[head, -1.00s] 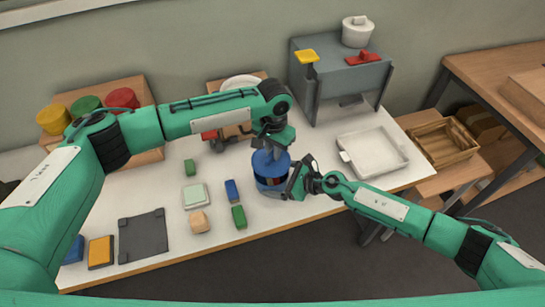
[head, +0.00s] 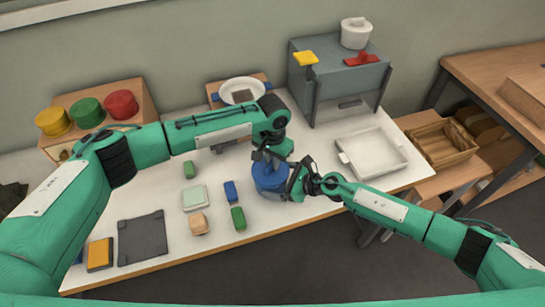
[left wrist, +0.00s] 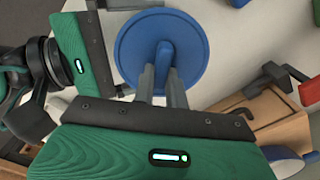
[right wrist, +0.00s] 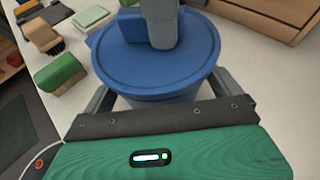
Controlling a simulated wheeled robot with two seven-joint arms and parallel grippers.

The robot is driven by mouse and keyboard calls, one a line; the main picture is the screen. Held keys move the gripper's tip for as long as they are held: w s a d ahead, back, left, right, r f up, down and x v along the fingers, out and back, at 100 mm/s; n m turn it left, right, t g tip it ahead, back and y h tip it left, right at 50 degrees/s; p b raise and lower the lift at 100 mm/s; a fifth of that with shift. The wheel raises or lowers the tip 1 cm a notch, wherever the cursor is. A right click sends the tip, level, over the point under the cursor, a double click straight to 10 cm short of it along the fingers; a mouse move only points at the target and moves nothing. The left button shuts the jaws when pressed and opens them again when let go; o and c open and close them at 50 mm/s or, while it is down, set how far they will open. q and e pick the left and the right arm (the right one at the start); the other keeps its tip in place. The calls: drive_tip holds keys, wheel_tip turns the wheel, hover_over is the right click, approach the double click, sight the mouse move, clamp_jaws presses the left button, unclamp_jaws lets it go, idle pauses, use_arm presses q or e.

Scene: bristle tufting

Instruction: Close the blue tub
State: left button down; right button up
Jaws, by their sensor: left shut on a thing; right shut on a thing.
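The blue tub (right wrist: 150,98) stands on the white table, largely hidden under its round blue lid (right wrist: 115,62). The lid sits over the tub's top and looks level; I cannot tell whether it is fully pressed down. My left gripper (head: 268,157) is above the lid, shut on its upright handle (left wrist: 163,55). My right gripper (head: 293,182) is shut on the tub, its fingers on either side of the wall below the lid. The lid also shows from above in the left wrist view (left wrist: 135,45).
A white tray (head: 372,152) is at right, a grey stand (head: 340,75) behind. A plate (head: 242,90) stands at the back.

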use_arm(q)
drive_tip(key=shift+f, duration=0.7)
idle(0.5)
drive_tip(key=c, duration=1.3)
unclamp_jaws()
drive_tip(key=shift+c, duration=0.2)
drive_tip(key=shift+r, duration=0.1)
wheel_tip(320, 180, up, 12)
use_arm(e)
drive_tip(key=o, duration=1)
